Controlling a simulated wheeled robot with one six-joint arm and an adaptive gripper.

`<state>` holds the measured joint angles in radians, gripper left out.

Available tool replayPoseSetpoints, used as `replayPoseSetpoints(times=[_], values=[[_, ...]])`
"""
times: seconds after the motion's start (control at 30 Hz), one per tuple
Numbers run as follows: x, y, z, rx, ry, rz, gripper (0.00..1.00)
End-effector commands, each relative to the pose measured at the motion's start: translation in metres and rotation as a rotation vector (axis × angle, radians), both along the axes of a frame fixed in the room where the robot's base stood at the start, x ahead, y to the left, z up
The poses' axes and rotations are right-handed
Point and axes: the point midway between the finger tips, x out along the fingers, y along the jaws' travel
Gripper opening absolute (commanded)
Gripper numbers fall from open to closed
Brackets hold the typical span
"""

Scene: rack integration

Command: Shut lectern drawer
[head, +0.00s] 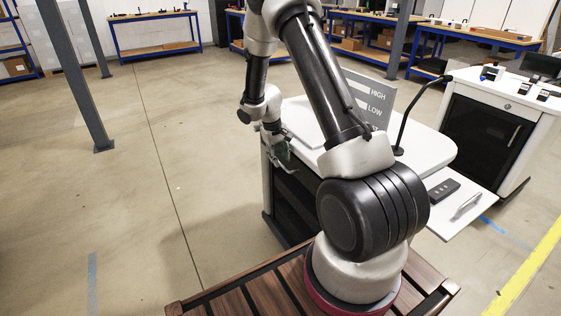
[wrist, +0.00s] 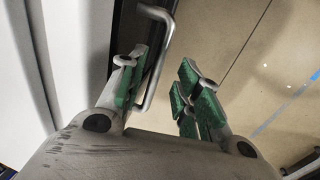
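The white-topped lectern (head: 425,150) stands in the middle of the head view, with a dark lower body on its left side. A flat white drawer or pull-out tray (head: 442,223) sticks out at its right; a grey handle (head: 467,206) and a dark box (head: 444,190) show on it. My gripper (head: 284,158) is at the lectern's left side, away from that tray. In the wrist view, the green-padded fingers of my gripper (wrist: 158,95) are apart. A bent metal bar handle (wrist: 159,60) is beside the left finger, partly hidden by it; contact cannot be told.
A grey panel marked HIGH and LOW (head: 374,95) and a black gooseneck (head: 409,107) stand on the lectern. A second cabinet (head: 487,134) with a dark door is at the right. A slatted wooden surface (head: 235,301) is in front. The left floor is clear beyond a grey post (head: 75,75).

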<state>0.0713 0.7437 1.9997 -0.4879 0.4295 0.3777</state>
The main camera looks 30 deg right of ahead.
Motion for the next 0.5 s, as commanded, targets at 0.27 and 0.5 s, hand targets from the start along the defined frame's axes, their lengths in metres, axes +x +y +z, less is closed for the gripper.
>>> replayPoseSetpoints(times=[0.27, 0.5], values=[[0.001, 0.013, 0.062, 0.0, -0.004, 0.001, 0.34], [0.0, 0.018, 0.091, 0.0, -0.001, 0.001, 0.34]])
